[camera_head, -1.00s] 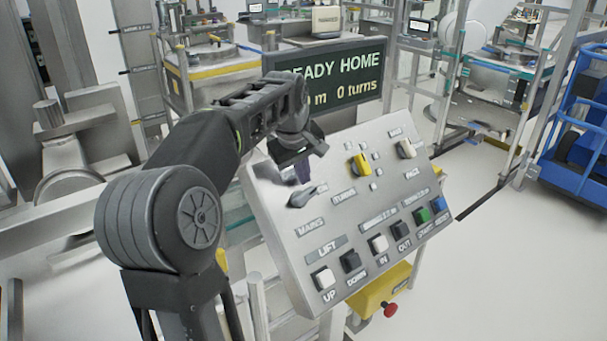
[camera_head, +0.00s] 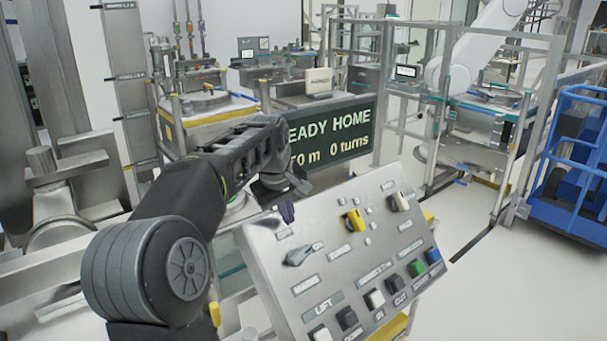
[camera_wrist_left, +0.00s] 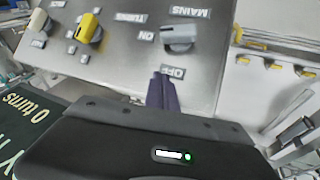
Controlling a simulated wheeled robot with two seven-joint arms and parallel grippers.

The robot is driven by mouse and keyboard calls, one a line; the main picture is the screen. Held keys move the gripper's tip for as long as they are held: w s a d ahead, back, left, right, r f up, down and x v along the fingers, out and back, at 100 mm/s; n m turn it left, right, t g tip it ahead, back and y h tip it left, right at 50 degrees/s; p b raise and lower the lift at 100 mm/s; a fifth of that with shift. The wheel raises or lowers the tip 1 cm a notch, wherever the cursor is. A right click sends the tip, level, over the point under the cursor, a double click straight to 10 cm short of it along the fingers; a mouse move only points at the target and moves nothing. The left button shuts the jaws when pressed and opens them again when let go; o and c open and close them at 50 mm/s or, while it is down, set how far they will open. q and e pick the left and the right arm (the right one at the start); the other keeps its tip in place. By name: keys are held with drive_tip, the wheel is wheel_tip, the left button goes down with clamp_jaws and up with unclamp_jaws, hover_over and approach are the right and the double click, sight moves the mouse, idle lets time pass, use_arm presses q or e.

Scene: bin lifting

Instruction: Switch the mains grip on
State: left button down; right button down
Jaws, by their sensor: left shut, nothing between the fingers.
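The mains grip (camera_head: 301,254) is a grey turning knob at the upper left of the sloped control panel (camera_head: 275,268). In the left wrist view the grip (camera_wrist_left: 178,36) shows upside down, its bar lying roughly in line with the ON label (camera_wrist_left: 147,35). The OFF label (camera_wrist_left: 172,73) lies between the grip and my fingers. My left gripper (camera_head: 287,212) hangs over the panel's upper edge, apart from the grip. Its dark purple fingertips (camera_wrist_left: 162,92) are shut together and empty. My right gripper is in neither view.
A yellow knob (camera_head: 354,220) and a pale knob (camera_head: 399,202) stand to the right on the panel. Several push buttons line its lower edge, including a green one (camera_head: 417,268). The display (camera_head: 335,135) behind reads "EADY HOME" and "0 turns", partly covered by my arm.

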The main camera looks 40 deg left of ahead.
use_arm(q)
drive_tip(key=w+d+r, duration=0.3)
drive_tip(key=w+r, duration=0.1)
drive_tip(key=r, duration=0.4)
drive_tip(key=shift+d+r, duration=0.15)
drive_tip(key=shift+r, duration=0.05)
drive_tip(key=shift+s, duration=0.1)
